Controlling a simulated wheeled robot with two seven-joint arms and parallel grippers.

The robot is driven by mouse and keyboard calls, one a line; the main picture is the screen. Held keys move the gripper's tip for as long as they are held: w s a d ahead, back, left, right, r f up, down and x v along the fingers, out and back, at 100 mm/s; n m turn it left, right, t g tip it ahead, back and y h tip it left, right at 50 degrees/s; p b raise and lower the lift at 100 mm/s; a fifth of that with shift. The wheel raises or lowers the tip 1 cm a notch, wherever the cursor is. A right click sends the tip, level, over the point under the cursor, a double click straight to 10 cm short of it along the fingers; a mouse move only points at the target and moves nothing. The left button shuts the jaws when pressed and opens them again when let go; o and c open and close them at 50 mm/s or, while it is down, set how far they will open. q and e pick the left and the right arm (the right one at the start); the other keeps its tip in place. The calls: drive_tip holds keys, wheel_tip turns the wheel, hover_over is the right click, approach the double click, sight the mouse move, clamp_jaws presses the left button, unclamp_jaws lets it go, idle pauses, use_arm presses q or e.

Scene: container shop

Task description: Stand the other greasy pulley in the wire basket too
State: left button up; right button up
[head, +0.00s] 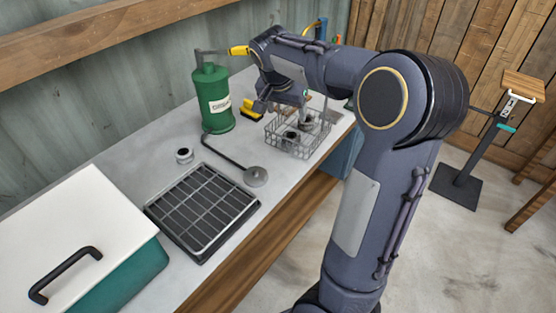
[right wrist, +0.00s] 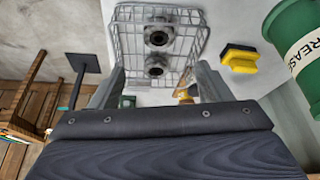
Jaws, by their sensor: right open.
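The wire basket (head: 297,151) stands near the far right end of the bench; it also shows in the right wrist view (right wrist: 118,42). Two dark, hollow-centred pulleys are inside it, a farther one (right wrist: 160,33) and a nearer one (right wrist: 155,70). One pulley (head: 290,135) shows clearly through the wires in the head view. My right gripper (right wrist: 160,80) is open and empty, its fingers apart at the basket's near side. In the head view the right gripper (head: 292,98) is above the basket, partly hidden by its own wrist. My left gripper is not in view.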

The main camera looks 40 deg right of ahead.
drive_tip(key=s+a+f+n+t+y, duration=0.2)
drive_tip(key=s+a+f+n+y, duration=0.3)
drive_tip(key=s+a, duration=0.65)
drive_tip(key=s+a+n+t+y, duration=0.25)
drive_tip(key=s+a+n, duration=0.35)
drive_tip(key=s+a, duration=0.6)
drive_tip(key=shift+g, duration=0.35)
drive_tip(key=shift+w+a+r+p, duration=0.15)
drive_tip(key=shift+w+r+p, duration=0.1)
drive_tip(key=shift+r+p, duration=0.45)
drive_tip(key=shift+w+a+r+p, duration=0.15)
drive_tip(key=shift+w+r+p, duration=0.15)
drive_tip(key=shift+r+p, duration=0.35)
drive_tip(key=shift+w+a+r+p, duration=0.15)
drive_tip(key=shift+w+r+p, duration=0.1)
drive_tip(key=shift+r+p, duration=0.45)
drive_tip(key=shift+f, duration=0.1)
